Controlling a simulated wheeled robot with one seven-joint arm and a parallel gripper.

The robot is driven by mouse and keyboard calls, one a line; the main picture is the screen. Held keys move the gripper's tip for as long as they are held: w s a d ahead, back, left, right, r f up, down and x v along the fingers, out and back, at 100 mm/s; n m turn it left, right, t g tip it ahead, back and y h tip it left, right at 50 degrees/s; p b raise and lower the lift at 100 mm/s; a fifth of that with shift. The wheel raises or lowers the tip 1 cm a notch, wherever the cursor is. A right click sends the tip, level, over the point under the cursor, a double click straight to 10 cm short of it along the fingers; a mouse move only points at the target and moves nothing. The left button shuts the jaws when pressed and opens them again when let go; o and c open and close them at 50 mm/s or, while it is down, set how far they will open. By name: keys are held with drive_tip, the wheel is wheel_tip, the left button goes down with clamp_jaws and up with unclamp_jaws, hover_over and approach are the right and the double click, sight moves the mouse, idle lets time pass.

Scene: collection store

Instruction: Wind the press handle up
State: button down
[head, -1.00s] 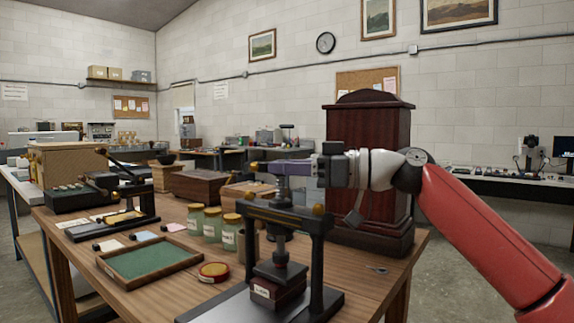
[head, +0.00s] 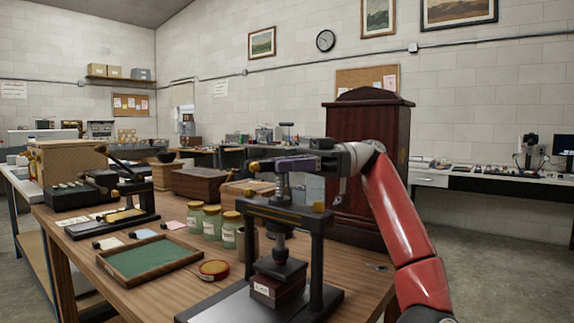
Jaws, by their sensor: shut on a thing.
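The black press (head: 319,240) stands at the front of the wooden table. Its upright screw (head: 283,186) runs down through the crossbeam. The dark pressing plate (head: 279,269) is over a dark red block with a white label (head: 276,289); I cannot tell whether they touch. The handle is a crossbar on top of the screw, with a brass knob (head: 254,166) at its left end. My gripper (head: 298,165) reaches in from the right, its purple fingers shut on the handle bar. The fingers hide much of the bar.
A tall dark wooden case (head: 365,150) stands close behind my gripper. A black lever device (head: 115,205) is at the table's left.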

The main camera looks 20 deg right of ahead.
drive_tip(key=shift+w+n+g, duration=0.1)
drive_tip(key=shift+n+g, duration=0.2)
drive_tip(key=shift+g, duration=0.3)
drive_tip(key=c, duration=1.3)
unclamp_jaws()
